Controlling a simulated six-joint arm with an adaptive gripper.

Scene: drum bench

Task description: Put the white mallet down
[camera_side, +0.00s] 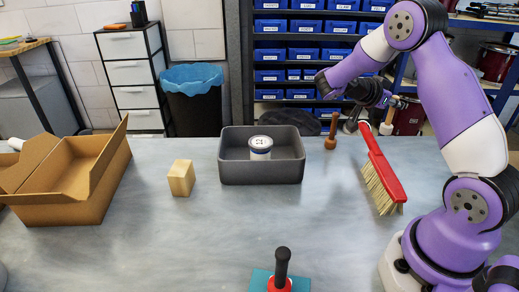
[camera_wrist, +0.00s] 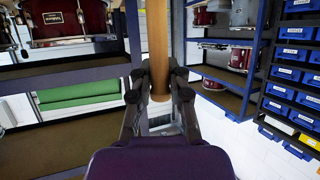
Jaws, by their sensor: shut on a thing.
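My gripper (camera_side: 386,100) is above the back right of the bench and shut on a wooden handle. In the wrist view, my gripper (camera_wrist: 158,94) has a finger on each side of this light wooden handle (camera_wrist: 158,45), which stands upright in that picture. It appears to be the white mallet; a small pale end (camera_side: 386,129) shows below the fingers in the side view, close to the red brush's handle. I cannot tell whether it touches the bench or the brush. The rest of the mallet is hidden or out of frame.
A red brush (camera_side: 378,160) lies below my gripper. A brown wooden tool (camera_side: 331,132) stands left of it. A grey tray (camera_side: 260,172) holds a white roll (camera_side: 260,146). A wooden block (camera_side: 181,178), a cardboard box (camera_side: 75,195) and a black-handled tool (camera_side: 282,265) are also there. The bench's middle is clear.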

